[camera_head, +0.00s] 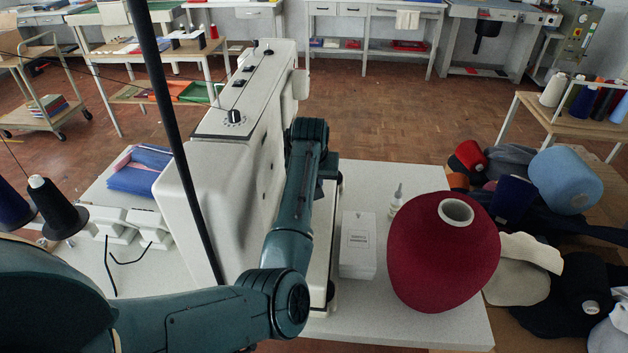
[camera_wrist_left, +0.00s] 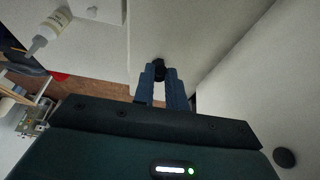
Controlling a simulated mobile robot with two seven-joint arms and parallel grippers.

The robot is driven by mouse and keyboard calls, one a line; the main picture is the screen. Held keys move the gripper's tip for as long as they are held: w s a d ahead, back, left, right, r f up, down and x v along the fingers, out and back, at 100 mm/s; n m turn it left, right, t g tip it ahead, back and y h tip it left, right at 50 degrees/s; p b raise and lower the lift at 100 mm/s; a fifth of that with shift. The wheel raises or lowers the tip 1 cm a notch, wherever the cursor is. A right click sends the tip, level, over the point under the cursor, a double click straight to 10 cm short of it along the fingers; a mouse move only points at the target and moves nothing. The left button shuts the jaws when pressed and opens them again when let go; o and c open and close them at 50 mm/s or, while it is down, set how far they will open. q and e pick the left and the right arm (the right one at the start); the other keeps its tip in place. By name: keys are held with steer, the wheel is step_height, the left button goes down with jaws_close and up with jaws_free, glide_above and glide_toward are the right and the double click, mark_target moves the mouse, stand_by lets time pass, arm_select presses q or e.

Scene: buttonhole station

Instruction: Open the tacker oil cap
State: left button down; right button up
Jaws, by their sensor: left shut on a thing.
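The tacker (camera_head: 235,150) is the large white machine left of centre in the head view, with dark knobs on its top. My left arm reaches along its right side. In the head view my left gripper's fingertips are hidden behind my own arm. In the left wrist view my left gripper (camera_wrist_left: 160,74) is shut on a small black cap (camera_wrist_left: 159,65), which I take to be the oil cap. The cap sits between the fingertips against a pale machine surface (camera_wrist_left: 215,35). I cannot tell whether it is still seated. My right gripper is in neither view.
A white box (camera_head: 358,245), an oil bottle (camera_head: 396,199) and a large red yarn cone (camera_head: 445,250) stand right of my arm on the white table (camera_head: 400,325). Several caps lie at the right. A dark pole (camera_head: 165,100) rises left of the tacker.

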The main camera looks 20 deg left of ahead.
arm_select(q)
steer(key=shift+s+d+f+t, duration=0.1)
steer(key=shift+s+f+t, duration=0.1)
steer(key=shift+s+t, duration=0.4)
steer(key=shift+d+f+t+y, duration=0.1)
steer(key=shift+t+y, duration=0.3)
steer(key=shift+t, duration=0.5)
steer(key=c, duration=1.4)
jaws_free()
steer(key=shift+c, duration=0.2)
